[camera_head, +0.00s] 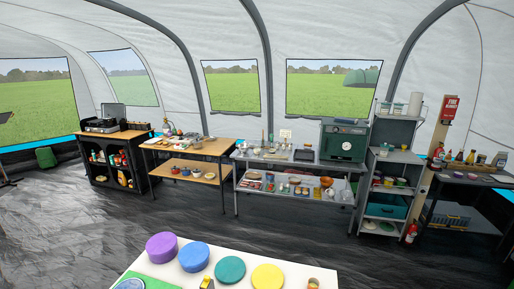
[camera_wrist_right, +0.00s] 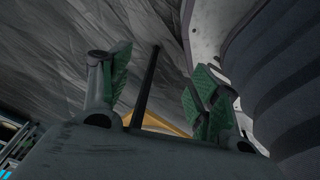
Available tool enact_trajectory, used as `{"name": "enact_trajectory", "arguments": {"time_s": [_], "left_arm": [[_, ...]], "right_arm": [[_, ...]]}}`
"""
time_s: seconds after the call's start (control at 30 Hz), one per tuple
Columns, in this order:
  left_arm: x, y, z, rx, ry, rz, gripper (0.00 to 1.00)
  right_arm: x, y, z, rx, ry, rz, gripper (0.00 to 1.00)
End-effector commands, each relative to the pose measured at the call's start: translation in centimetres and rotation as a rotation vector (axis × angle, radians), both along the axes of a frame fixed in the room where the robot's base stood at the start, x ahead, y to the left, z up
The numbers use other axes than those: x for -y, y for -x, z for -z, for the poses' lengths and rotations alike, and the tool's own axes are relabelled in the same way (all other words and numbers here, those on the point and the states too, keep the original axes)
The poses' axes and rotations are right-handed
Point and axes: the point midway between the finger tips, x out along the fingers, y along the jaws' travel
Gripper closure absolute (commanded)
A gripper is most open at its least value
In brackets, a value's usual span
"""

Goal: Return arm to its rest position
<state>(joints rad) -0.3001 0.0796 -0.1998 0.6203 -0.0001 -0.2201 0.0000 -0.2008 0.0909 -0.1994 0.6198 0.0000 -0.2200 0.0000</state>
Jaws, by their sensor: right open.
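My right gripper (camera_wrist_right: 158,88) shows in the right wrist view with its two green-padded fingers spread apart. It is open and nothing is between the fingers. Past it is dark, wrinkled ground sheet. A dark ribbed part of my own body fills the right side of that view, close to the right finger. Neither of my grippers or arms shows in the head view. My left gripper is in neither view.
A white table (camera_head: 228,262) stands close in front, bearing purple (camera_head: 161,247), blue (camera_head: 194,257), teal (camera_head: 230,270) and yellow (camera_head: 268,278) round pieces. Benches and shelves (camera_head: 395,160) line the tent wall. The dark floor (camera_head: 80,230) between is clear.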

Motion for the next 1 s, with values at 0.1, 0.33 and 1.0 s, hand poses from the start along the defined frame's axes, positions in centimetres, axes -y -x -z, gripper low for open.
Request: {"name": "enact_trajectory", "arguments": {"time_s": [0.1, 0.33, 1.0], "left_arm": [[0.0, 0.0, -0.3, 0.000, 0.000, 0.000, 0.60], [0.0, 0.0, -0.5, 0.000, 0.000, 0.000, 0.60], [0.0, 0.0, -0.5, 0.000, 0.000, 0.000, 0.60]], "right_arm": [[-1.1, 4.8, 0.2, -0.051, -0.012, 0.003, 0.38], [-1.0, 9.2, 0.3, -0.097, -0.011, 0.003, 0.38], [-1.0, 9.5, 0.4, -0.100, -0.011, 0.003, 0.38]]}}
